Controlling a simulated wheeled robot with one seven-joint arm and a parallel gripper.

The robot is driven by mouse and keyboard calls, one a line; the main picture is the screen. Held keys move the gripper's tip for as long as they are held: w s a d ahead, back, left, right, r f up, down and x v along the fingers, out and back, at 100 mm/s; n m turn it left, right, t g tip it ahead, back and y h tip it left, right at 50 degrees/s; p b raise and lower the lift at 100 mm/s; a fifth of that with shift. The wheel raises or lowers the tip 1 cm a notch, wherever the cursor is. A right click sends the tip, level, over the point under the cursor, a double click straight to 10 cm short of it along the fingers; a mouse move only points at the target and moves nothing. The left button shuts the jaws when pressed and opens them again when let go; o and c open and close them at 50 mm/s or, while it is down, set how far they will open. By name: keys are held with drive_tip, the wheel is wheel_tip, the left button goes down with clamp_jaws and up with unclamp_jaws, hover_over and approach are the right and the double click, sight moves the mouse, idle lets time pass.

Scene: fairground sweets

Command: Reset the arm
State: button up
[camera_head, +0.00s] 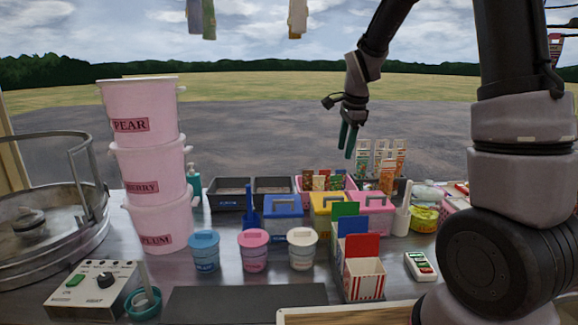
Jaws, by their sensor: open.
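My gripper (347,141) hangs from my bent arm at the upper right of the head view, over the far side of the counter. Its two green fingers point down and stand apart, with nothing between them. It is above and a little left of the upright packets with green and white labels (363,158). The base and lower links of my arm fill the right side of the view.
Stacked pink tubs (143,112) stand left, beside a round metal machine (35,235). Lidded tubs (253,251), colored boxes (287,229) and a striped carton (364,278) crowd the middle. A dark mat (245,303) at the front is bare.

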drive_tip(key=s+d+r+n+t, duration=0.1)
drive_tip(key=s+r+n, duration=0.3)
drive_tip(key=s, duration=0.4)
drive_tip(key=s+d+r+n+t+y, duration=0.1)
drive_tip(key=s+r+n, duration=0.3)
drive_tip(key=s, duration=0.4)
drive_tip(key=s+d+r+n+t, duration=0.2)
drive_tip(key=s+r, duration=0.4)
drive_tip(key=s, duration=0.3)
drive_tip(key=shift+r+n, duration=0.3)
drive_tip(key=shift+n, duration=0.6)
